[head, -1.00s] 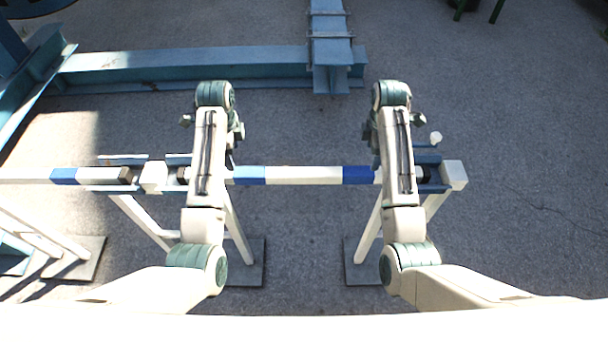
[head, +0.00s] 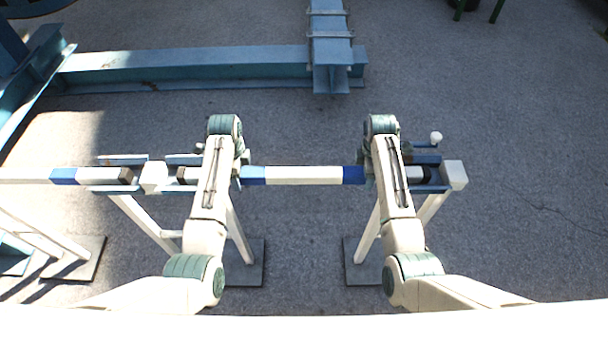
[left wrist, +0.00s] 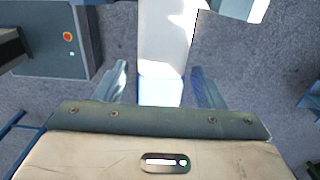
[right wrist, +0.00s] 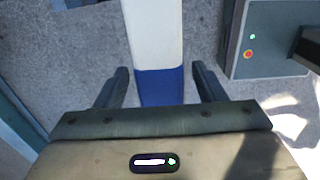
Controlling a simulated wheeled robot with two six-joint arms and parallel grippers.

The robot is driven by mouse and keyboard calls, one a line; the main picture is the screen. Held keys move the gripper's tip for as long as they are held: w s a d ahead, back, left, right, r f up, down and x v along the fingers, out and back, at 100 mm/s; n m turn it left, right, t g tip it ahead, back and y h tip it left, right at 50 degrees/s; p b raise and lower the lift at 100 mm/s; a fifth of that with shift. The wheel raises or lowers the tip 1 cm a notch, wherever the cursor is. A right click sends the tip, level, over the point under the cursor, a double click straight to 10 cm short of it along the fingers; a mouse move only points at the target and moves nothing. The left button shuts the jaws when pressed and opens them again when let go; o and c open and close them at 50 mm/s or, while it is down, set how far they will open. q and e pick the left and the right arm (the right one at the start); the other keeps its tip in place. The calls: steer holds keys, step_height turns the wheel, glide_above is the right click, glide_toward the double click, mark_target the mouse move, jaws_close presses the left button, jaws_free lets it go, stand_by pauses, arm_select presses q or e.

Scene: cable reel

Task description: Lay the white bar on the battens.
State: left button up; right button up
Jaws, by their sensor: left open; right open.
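The white bar (head: 305,175) has blue bands and dark ends. It lies level across two white-legged stands. My left gripper (head: 240,178) is open at its left blue band, mostly hidden behind my arm. In the left wrist view the bar (left wrist: 165,40) runs between the open fingers (left wrist: 162,88), with a gap on each side. My right gripper (head: 369,178) is open at the right blue band. In the right wrist view the bar's blue band (right wrist: 160,88) sits between the open fingers (right wrist: 161,88), apart from both. I cannot pick out the battens for certain.
A second white and blue bar (head: 98,175) lies in line to the left. A blue steel beam (head: 190,67) lies behind the stands, with another beam (head: 330,50) meeting it. The concrete floor (head: 520,130) at the right is clear.

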arm_select(q)
jaws_close()
arm_select(e)
jaws_close()
arm_select(q)
steer(key=shift+w+r, duration=0.1)
steer(key=shift+r, duration=0.1)
arm_select(e)
steer(key=shift+w+r, duration=0.1)
steer(key=shift+r, duration=0.1)
